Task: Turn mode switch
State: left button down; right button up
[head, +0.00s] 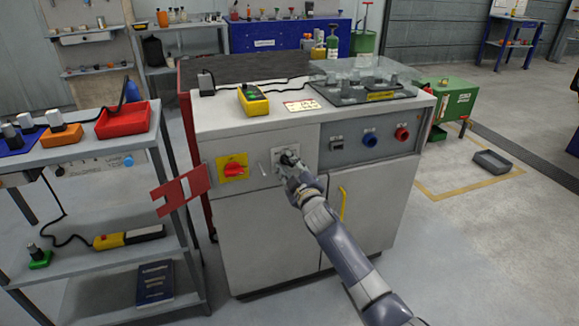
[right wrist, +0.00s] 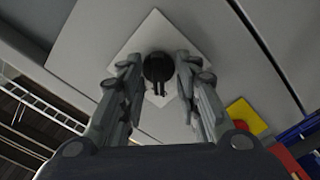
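The mode switch is a black knob (right wrist: 158,68) on a white square plate (right wrist: 150,30), set in the front of the grey cabinet. In the head view the plate (head: 278,155) is partly covered by my right gripper (head: 288,162). In the right wrist view my right gripper (right wrist: 158,72) is open, with one finger on each side of the knob. Small gaps seem to show between the fingers and the knob; contact cannot be made out. My left gripper is not in view.
A red rotary switch on a yellow plate (head: 233,168) sits left of the mode switch. A yellow handle (head: 342,203) is on the cabinet door, near my right forearm. Blue (head: 370,138) and red (head: 402,134) round fittings are to the right. A shelf rack (head: 100,170) stands at left.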

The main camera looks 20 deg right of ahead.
jog(key=s, duration=1.2)
jog(key=shift+d, duration=0.2)
